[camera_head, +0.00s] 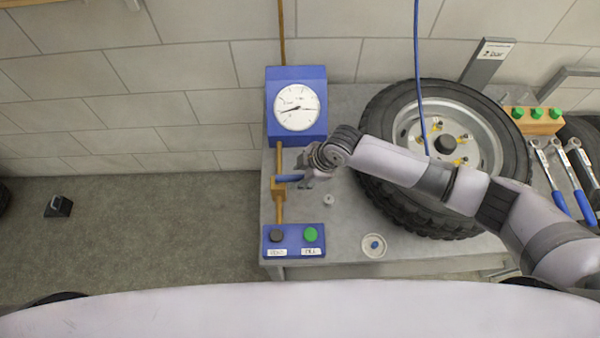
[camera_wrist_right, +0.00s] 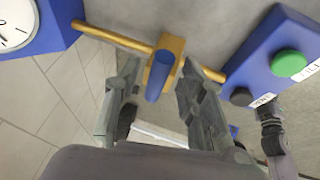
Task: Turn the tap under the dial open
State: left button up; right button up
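The dial (camera_head: 297,106) is a white round gauge on a blue box at the back of the bench. A brass pipe runs down from it to the tap (camera_head: 279,188), a brass body with a blue lever (camera_head: 290,178). In the head view the lever points right, towards my right gripper (camera_head: 306,172). In the right wrist view the brass tap body (camera_wrist_right: 174,46) and blue lever (camera_wrist_right: 158,80) show between the two fingers of my right gripper (camera_wrist_right: 160,72). The fingers are apart, with a gap on each side of the lever. My left gripper is not in view.
A blue box with a dark and a green button (camera_head: 310,234) stands below the tap. A large tyre (camera_head: 385,205) lies to the right, under my right arm. A small round dish (camera_head: 374,245) is near the bench's front edge. Wrenches (camera_head: 561,190) lie far right.

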jog(key=shift+f, duration=0.1)
jog(key=shift+c, duration=0.3)
grip_shut()
dwell(0.6)
